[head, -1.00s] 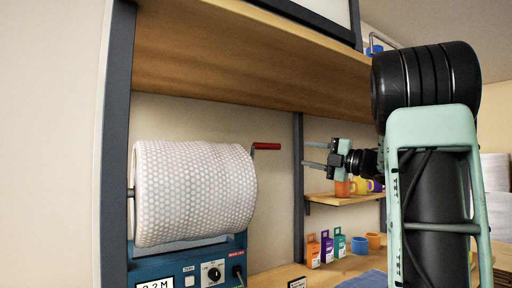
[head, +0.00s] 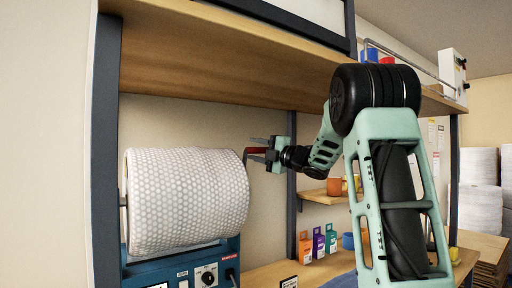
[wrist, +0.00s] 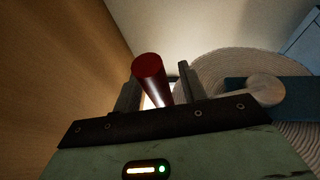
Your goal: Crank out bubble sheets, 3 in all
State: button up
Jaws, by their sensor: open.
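A large roll of bubble wrap (head: 186,198) is mounted on a blue dispenser machine (head: 211,254) at the left of the head view. A crank with a red handle (head: 257,151) stands at the roll's right end, near the top. My gripper (head: 258,145) is at the handle, fingers pointing left. In the wrist view, the red handle (wrist: 150,70) lies between my two open fingers, nearer the left one, with no clear grip on it. The roll's end (wrist: 225,65) shows behind the right finger. Part of the machine's display is cut off at the bottom of the head view.
A wooden shelf (head: 230,75) runs overhead, close above my gripper. A dark upright post (head: 291,190) stands just behind it. Small coloured boxes (head: 318,243) stand on the bench, with mugs (head: 335,186) on a small shelf above.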

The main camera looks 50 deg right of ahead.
jog(key=shift+w, duration=0.15)
jog(key=shift+c, duration=0.2)
grip_shut()
jog(key=shift+f, duration=0.1)
